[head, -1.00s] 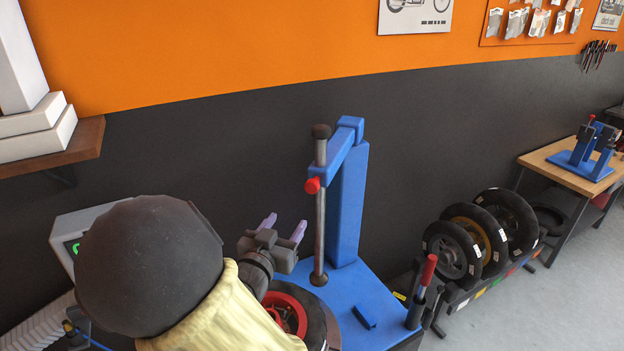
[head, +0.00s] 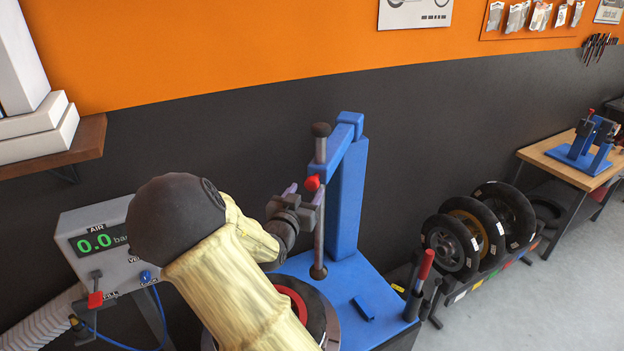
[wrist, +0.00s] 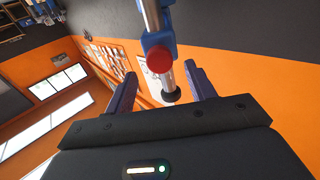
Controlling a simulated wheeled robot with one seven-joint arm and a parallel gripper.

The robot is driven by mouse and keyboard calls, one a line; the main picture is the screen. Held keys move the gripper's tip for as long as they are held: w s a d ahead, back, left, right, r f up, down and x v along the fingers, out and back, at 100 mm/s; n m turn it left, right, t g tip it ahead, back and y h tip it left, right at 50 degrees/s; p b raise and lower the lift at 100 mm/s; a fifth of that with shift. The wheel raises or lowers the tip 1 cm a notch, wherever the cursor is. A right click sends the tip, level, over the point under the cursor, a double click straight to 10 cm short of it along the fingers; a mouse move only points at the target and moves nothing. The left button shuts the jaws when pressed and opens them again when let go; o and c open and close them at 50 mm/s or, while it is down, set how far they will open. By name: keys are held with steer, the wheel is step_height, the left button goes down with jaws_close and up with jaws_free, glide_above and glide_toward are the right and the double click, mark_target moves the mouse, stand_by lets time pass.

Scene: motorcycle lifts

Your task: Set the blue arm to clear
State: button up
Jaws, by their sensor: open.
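The blue arm (head: 341,149) reaches forward from the top of the blue column (head: 346,205) of the tire machine. It carries a vertical steel rod (head: 320,225) with a dark knob on top and a red knob (head: 312,183) on its side. The red knob also shows in the wrist view (wrist: 159,60). My gripper (head: 303,190) is open beside the rod, on its left in the head view. In the wrist view, the rod and its dark top knob (wrist: 171,96) appear between my open fingers (wrist: 160,85). I cannot tell whether they touch.
A wheel with a red rim (head: 291,303) lies on the turntable under my arm. A red-handled lever (head: 425,264) stands at the base's right. An air box (head: 98,240) reading 0.0 is at left. Tires (head: 450,245) stand on a right-hand rack.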

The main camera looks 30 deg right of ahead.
mark_target(311, 185)
steer(key=p+x, duration=0.1)
steer(key=x, duration=0.3)
steer(key=shift+w+d+r, duration=0.1)
steer(key=shift+d+r, duration=0.05)
steer(key=shift+w+d, duration=0.35)
steer(key=shift+w, duration=0.05)
jaws_close()
steer(key=shift+s+d+f, duration=0.1)
steer(key=shift+f, duration=0.1)
